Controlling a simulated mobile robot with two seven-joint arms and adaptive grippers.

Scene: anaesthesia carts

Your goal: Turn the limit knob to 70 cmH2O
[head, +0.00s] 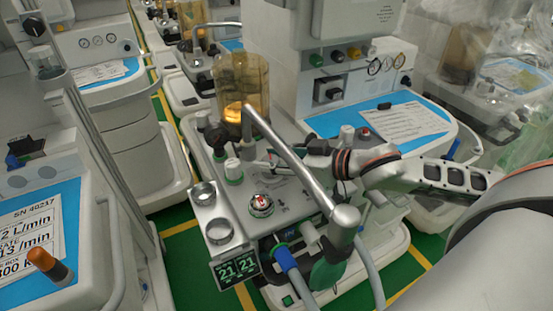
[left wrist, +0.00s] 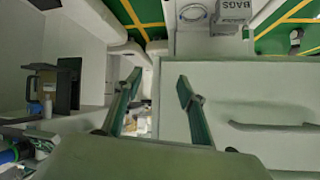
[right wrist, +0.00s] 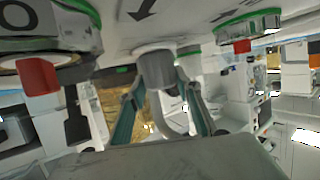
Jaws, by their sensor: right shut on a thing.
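My right gripper (right wrist: 162,85) has its two fingers on either side of a grey cylindrical knob (right wrist: 154,70) on a light panel and is shut on it. I cannot tell from any lettering whether this is the limit knob, and no scale is readable. In the head view my right arm reaches in from the right, and the silver tube partly hides the fingers. A silver domed knob (head: 261,205) with a red mark sits on the near cart's grey panel. My left gripper (left wrist: 158,80) is open and empty in the left wrist view; it is not seen in the head view.
A silver tube (head: 300,162) crosses above the panel. An amber canister (head: 241,85) stands behind. A white knob with a green base (head: 232,168), a green-digit display (head: 236,268) and hoses (head: 292,270) are close by. More carts stand around.

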